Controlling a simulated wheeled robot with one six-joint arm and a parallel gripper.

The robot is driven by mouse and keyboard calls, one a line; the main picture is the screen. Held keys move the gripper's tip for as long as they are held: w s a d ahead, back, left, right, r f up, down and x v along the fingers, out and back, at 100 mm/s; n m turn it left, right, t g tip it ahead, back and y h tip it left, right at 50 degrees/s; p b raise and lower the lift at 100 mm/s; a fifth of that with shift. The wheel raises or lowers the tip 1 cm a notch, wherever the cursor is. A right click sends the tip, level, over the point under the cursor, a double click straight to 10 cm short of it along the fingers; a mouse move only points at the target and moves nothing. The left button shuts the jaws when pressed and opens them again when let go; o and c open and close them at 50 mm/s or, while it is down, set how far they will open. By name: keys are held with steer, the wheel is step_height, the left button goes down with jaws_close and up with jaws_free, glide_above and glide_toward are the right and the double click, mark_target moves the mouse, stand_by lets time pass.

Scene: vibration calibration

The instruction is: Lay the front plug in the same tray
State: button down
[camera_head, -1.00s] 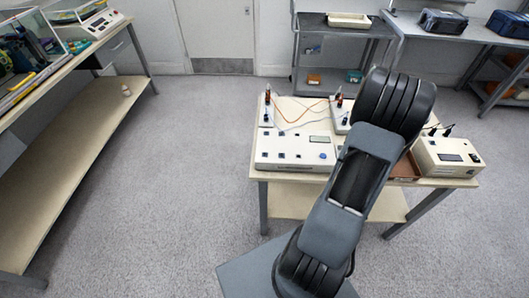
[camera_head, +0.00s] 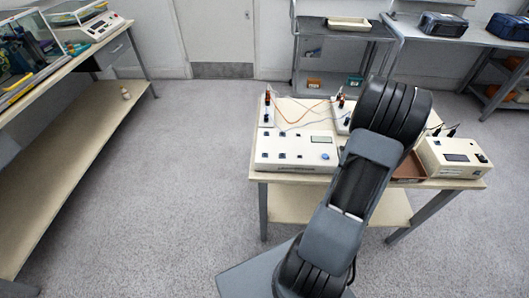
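My arm rises from the lower middle of the view and its upper part crosses the calibration table (camera_head: 318,181). My gripper is not visible. A brown tray (camera_head: 411,169) shows in part on the table, right of my arm; the arm hides the rest. Two dark plugs (camera_head: 436,131) stand up at the back of the cream box (camera_head: 455,158) on the table's right. I cannot tell which is the front plug. A wide cream control unit (camera_head: 296,148) with dark sockets and a blue knob stands on the left of the table, with small stands and orange and grey leads behind it.
A long bench (camera_head: 70,68) with a shelf below runs along the left. A grey cart (camera_head: 340,50) with a cream tray (camera_head: 349,23) stands at the back. Blue cases (camera_head: 443,23) lie on the right bench. The floor (camera_head: 175,170) between the left bench and the table is clear.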

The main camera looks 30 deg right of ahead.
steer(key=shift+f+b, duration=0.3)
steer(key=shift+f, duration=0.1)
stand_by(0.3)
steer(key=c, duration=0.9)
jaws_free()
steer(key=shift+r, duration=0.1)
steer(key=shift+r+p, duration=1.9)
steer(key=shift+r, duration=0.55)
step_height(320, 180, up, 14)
steer(key=shift+p, duration=0.3)
